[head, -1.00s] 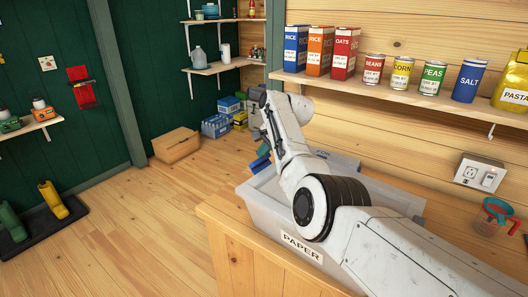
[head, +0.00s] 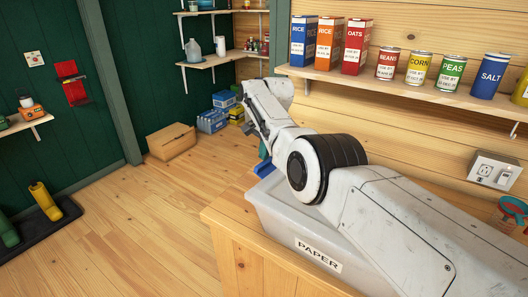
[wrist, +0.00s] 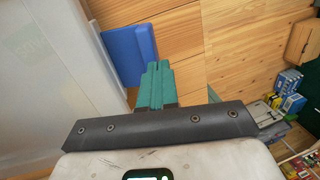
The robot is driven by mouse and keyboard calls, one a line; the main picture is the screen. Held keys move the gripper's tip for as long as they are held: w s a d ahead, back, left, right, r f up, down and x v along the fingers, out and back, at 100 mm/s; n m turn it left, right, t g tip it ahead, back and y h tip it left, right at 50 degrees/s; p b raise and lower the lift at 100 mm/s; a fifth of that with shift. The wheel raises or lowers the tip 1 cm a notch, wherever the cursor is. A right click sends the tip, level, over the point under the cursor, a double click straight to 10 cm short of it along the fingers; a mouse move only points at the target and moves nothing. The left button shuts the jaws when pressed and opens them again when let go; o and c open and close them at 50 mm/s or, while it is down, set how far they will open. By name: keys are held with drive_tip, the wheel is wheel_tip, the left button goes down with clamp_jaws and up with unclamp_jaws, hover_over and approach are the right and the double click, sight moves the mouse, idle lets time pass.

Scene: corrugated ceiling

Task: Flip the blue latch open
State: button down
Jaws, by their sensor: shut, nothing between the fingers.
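A flat blue piece (wrist: 130,55), likely the blue latch, shows in the wrist view beside the pale bin, just past and left of my fingertips. In the head view the blue piece (head: 264,168) shows at the far left end of the bin, partly hidden by the bin and my arm. My gripper (wrist: 157,68) has teal fingers closed together with nothing between them. Its tips overlap the blue piece's right edge in the picture; I cannot tell if they touch. In the head view my gripper's teal fingers (head: 262,150) show just above the blue piece.
The grey bin (head: 285,225) labelled PAPER stands on a wooden cabinet (head: 240,235) under my arm. A shelf (head: 400,88) with boxes and cans runs along the right wall. A cardboard box (head: 170,142) and several packs lie on the floor behind. The left floor is mostly clear.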

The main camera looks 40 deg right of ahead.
drive_tip(key=shift+p+v, duration=0.65)
drive_tip(key=shift+v, duration=0.15)
drive_tip(key=shift+w+a, duration=0.1)
drive_tip(key=shift+w, duration=0.1)
